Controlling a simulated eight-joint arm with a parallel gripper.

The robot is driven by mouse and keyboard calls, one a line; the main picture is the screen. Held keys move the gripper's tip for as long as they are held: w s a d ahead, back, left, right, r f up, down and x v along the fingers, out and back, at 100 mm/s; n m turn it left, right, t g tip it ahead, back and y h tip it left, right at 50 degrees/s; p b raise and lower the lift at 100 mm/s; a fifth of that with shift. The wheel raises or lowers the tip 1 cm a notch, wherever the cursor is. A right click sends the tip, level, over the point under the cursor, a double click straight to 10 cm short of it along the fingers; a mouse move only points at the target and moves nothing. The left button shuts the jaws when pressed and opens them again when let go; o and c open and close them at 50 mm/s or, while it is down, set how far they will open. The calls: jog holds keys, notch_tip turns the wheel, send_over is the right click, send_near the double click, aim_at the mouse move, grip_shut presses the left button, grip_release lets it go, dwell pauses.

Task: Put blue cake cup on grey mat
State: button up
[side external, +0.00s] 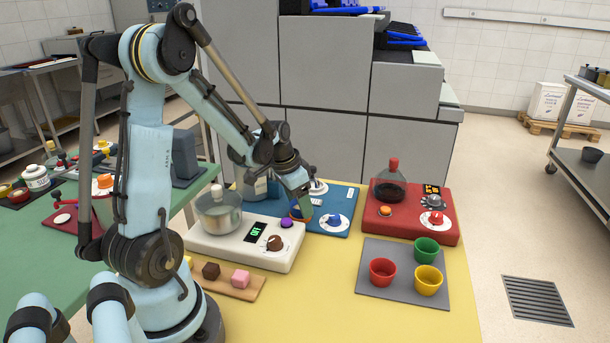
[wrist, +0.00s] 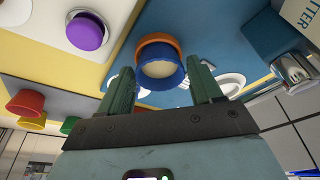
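The blue cake cup (wrist: 160,76) shows in the wrist view with a pale inside, against an orange round thing (wrist: 160,40). In the side view the cup is small and partly hidden by my gripper (side external: 298,204), by the blue appliance. In the wrist view my gripper (wrist: 160,66) has its two green fingers on either side of the cup, with small gaps visible; it looks open. The grey mat (side external: 397,248) lies at the front right of the yellow table and holds a red cup (side external: 383,272), a green cup (side external: 426,250) and a yellow cup (side external: 428,281).
A white appliance (side external: 225,245) with a glass pot and a purple button (side external: 286,223) stands left of my gripper. A red appliance (side external: 400,218) with a glass-domed vessel stands behind the mat. A wooden board (side external: 222,281) with small cubes lies front left. Yellow table between is clear.

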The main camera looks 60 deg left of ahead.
jog(key=c, duration=0.8)
jog(key=shift+r, duration=0.15)
